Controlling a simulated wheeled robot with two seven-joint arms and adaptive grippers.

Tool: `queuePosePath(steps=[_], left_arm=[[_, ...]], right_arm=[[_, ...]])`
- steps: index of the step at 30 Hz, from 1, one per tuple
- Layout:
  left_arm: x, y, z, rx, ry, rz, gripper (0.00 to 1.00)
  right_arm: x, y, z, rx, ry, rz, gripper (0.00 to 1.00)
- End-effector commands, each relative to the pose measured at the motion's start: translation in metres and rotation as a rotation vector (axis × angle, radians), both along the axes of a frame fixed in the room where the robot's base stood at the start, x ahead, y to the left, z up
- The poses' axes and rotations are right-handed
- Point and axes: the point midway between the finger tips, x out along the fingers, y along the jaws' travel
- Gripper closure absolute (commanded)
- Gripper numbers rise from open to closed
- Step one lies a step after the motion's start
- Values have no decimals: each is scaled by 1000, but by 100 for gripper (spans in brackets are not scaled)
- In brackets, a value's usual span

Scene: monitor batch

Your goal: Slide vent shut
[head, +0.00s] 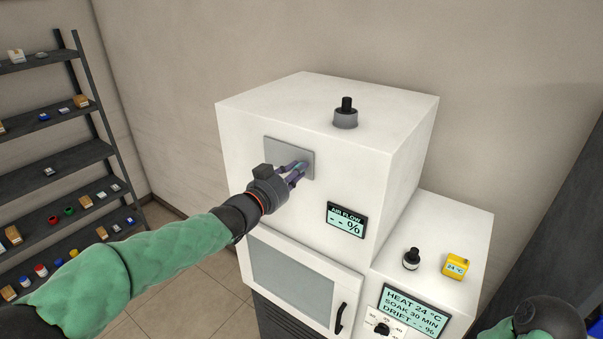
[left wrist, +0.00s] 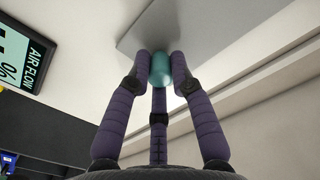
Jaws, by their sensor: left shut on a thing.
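The vent shows as a flat grey plate (head: 278,152) on the upper front of the white cabinet (head: 235,160). The plate also shows in the left wrist view (left wrist: 190,22). My left gripper (head: 300,170) is at the right part of the plate. In the left wrist view its purple fingers (left wrist: 161,65) are closed around a teal rounded knob (left wrist: 161,72) at the plate. Part of the plate is hidden behind the gripper in the head view. Any opening behind the plate is not visible. My right gripper does not clearly show.
An AIR FLOW display (head: 346,221) reading "- -%" is right of and below the plate. Below is a windowed door (head: 292,278) with a black handle (head: 341,318). A lower white unit (head: 455,225) stands at right with a yellow 24 °C box (head: 456,266). Shelves (head: 60,160) stand at left.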

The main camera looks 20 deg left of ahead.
Motion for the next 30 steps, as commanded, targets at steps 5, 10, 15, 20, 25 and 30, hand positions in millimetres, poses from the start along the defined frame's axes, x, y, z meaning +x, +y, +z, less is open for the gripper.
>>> queuePosePath(steps=[5, 10, 15, 20, 25, 30], left_arm=[[15, 41, 5, 1, -1, 7, 100], [25, 67, 3, 1, 1, 5, 100], [28, 77, 2, 1, -2, 2, 100], [28, 78, 2, 0, -2, 2, 100], [28, 78, 2, 1, -1, 3, 66], [28, 77, 2, 0, -2, 2, 54]], right_arm=[[0, 0, 17, 0, -1, 2, 54], [0, 0, 27, 0, 0, 1, 54], [0, 0, 30, 0, 0, 1, 54], [0, 0, 29, 0, 0, 1, 54], [0, 0, 29, 0, 0, 1, 54], [0, 0, 29, 0, 0, 1, 54]])
